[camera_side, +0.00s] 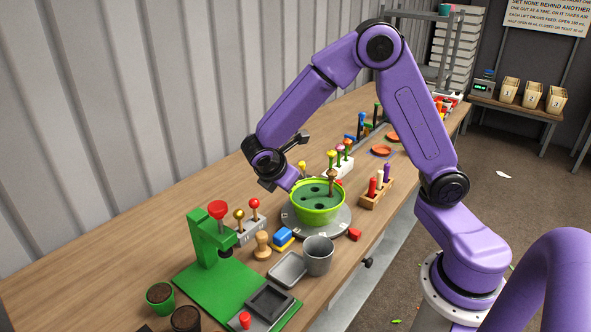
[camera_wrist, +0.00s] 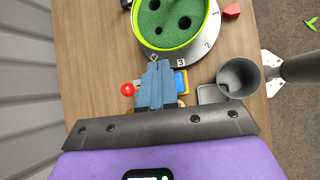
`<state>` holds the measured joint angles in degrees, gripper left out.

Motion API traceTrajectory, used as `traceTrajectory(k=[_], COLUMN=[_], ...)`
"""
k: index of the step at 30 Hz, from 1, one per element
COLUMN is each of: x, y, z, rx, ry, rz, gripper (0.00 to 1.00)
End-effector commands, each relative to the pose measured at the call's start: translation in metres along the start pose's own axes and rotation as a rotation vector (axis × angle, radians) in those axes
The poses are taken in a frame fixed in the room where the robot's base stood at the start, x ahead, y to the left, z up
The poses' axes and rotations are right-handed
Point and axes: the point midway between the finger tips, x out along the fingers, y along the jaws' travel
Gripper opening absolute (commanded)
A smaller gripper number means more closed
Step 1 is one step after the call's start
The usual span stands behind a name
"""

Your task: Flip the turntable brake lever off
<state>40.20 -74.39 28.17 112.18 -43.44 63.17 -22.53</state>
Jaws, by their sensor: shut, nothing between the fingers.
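The turntable (camera_side: 341,225) is a grey numbered disc on the bench; its rim also shows in the wrist view (camera_wrist: 196,52). A lime green bowl (camera_side: 318,211) with dark green holed foam sits on it. A small red piece (camera_side: 354,234) lies at the turntable's right edge and shows in the wrist view (camera_wrist: 232,10); it looks like the brake lever, but I cannot tell its setting. My gripper (camera_side: 299,184) is shut and empty, above the bench on the far side of the bowl. In the wrist view its blue fingers (camera_wrist: 158,67) point towards the turntable's rim, away from the red piece.
A grey cup (camera_side: 318,256), blue block (camera_side: 283,235) and wooden stamp (camera_side: 262,246) stand close in front of the turntable. A green press (camera_side: 206,240) is at the left. A wooden rack (camera_side: 375,198) is to the right, with white racks behind.

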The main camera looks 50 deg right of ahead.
Motion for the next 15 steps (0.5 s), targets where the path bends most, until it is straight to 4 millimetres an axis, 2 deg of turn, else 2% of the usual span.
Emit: traceTrajectory(k=[1, 6, 12, 15], x=[0.014, 0.058, 0.109, 0.129], y=[0.012, 0.048, 0.079, 0.089], z=[0.001, 0.009, 0.020, 0.026], rx=[-0.028, -0.133, -0.257, -0.305], ry=[-0.043, -0.171, -0.304, -0.354], rz=[-0.001, 0.006, -0.002, -0.008], gripper=[0.00, 0.00, 0.00, 0.00])
